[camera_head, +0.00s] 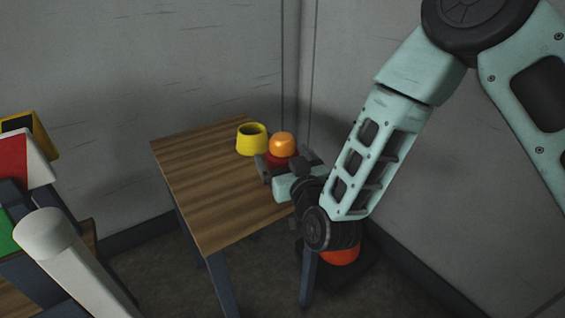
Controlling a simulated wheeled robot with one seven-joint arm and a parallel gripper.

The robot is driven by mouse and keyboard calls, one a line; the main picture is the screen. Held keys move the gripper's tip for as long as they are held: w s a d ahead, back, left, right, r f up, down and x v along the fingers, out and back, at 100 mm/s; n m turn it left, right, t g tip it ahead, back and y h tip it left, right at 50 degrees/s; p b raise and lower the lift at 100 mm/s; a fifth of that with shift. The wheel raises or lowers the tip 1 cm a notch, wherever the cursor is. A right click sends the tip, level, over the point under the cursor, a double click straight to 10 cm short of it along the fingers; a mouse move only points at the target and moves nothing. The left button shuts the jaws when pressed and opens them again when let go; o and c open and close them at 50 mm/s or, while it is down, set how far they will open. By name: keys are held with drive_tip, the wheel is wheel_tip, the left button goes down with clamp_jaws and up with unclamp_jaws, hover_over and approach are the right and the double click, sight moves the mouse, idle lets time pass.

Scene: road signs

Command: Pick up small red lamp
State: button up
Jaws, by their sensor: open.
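The small red lamp (282,146) stands upright at the far right part of the wooden table (215,190). It has an orange dome on a red base, and the lower base is partly hidden behind my gripper. My gripper (285,164) is open and low over the table's right edge. Its dark fingers show on the left and right of the red base. I cannot tell whether they touch it.
A yellow cup-like object (251,139) stands just left of the lamp. An orange-red object (341,254) on a dark base is on the floor, partly behind my arm. Walls close in behind the table. Its front left surface is clear. Coloured signs (25,165) are at the left.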

drive_tip(key=shift+w+a, duration=0.25)
drive_tip(key=shift+w, duration=0.3)
drive_tip(key=c, duration=1.3)
drive_tip(key=shift+o, duration=0.2)
drive_tip(key=shift+r, duration=0.15)
wheel_tip(320, 180, up, 10)
drive_tip(key=p, duration=0.2)
drive_tip(key=shift+p, duration=0.4)
